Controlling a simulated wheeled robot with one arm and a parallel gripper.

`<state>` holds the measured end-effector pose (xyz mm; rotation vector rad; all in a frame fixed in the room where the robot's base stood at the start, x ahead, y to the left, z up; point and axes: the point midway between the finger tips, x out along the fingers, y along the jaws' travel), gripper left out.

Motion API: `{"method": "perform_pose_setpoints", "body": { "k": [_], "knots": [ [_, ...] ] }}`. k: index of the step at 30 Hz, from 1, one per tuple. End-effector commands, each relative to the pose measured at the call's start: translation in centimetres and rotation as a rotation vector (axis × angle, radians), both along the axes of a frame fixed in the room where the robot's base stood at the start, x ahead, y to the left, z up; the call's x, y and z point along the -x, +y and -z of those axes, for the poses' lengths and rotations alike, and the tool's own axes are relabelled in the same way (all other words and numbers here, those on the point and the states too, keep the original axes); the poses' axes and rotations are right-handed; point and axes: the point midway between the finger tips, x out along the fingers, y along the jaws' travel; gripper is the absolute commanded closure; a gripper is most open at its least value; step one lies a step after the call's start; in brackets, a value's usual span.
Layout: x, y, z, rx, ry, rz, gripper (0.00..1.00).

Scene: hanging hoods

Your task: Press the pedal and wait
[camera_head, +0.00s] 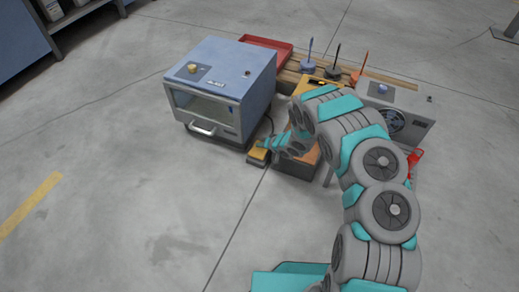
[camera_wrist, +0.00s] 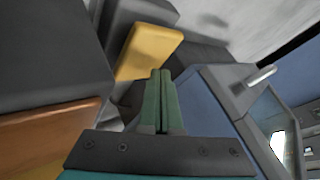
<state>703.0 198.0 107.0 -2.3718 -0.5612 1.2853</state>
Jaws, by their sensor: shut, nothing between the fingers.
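The pedal (camera_head: 258,154) is a small yellow plate on a dark base, on the floor by the right front corner of the blue hood box (camera_head: 225,85). In the wrist view the yellow pedal plate (camera_wrist: 150,50) looks tilted, just beyond my fingertips. My gripper (camera_head: 265,143) is at the pedal, its teal fingers side by side and shut with nothing between them. The fingers also show in the wrist view (camera_wrist: 161,76), their tips by the plate's lower edge. I cannot tell whether they touch it.
The blue box has a knob on top, a front window and a handle (camera_head: 201,129). A red tray (camera_head: 266,46) lies behind. The floor at front left is clear.

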Motion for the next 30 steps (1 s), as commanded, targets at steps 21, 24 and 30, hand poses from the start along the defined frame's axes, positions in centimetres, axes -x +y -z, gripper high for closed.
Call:
{"method": "perform_pose_setpoints", "body": {
  "k": [21, 24, 30],
  "knots": [
    [0.0, 0.0, 0.8, 0.0, 0.0, 0.0, 1.0],
    [0.0, 0.0, 0.9, 0.0, 0.001, -0.001, 1.0],
    [0.0, 0.0, 1.2, 0.0, 0.0, 0.0, 1.0]
  ]
}}
